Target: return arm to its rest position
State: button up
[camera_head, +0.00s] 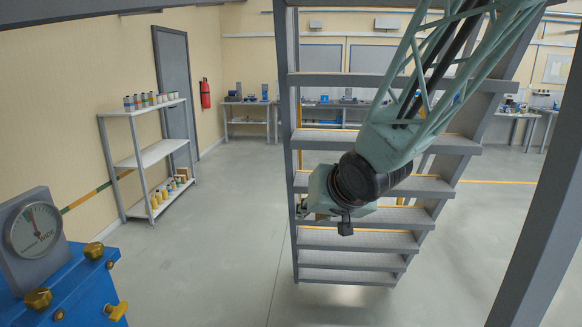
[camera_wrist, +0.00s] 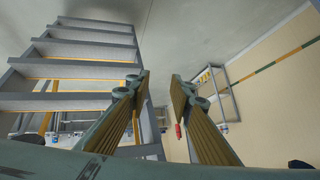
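My gripper (camera_wrist: 160,88) shows in the wrist view with its two ribbed fingers apart and nothing between them. In the head view my green lattice arm (camera_head: 428,85) reaches down from the upper right. Its dark wrist joint and my gripper (camera_head: 312,203) hang in front of the grey staircase (camera_head: 345,240). The fingers are small and partly hidden there. I cannot tell the exact gap between the arm and the steps.
A blue machine with a dial gauge (camera_head: 38,230) stands at the lower left. A shelf (camera_head: 150,155) holds cans and bottles. A red extinguisher (camera_head: 205,93) hangs by a grey door (camera_head: 175,90). A grey post (camera_head: 545,200) rises at right. Floor between shelf and stairs is clear.

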jog(key=s+d+r+g+h, duration=0.1)
jog(key=s+d+r+h, duration=0.15)
jog(key=s+d, duration=0.55)
jog(key=s+d+r+g+h, duration=0.1)
jog(key=s+d+r, duration=0.4)
jog(key=s, duration=0.5)
jog(key=s+d+g, duration=0.2)
jog(key=s+g, duration=0.1)
jog(key=s, duration=2.2)
jog(key=shift+s+d+f, duration=0.3)
jog(key=shift+f, duration=0.1)
jog(key=shift+y, duration=0.25)
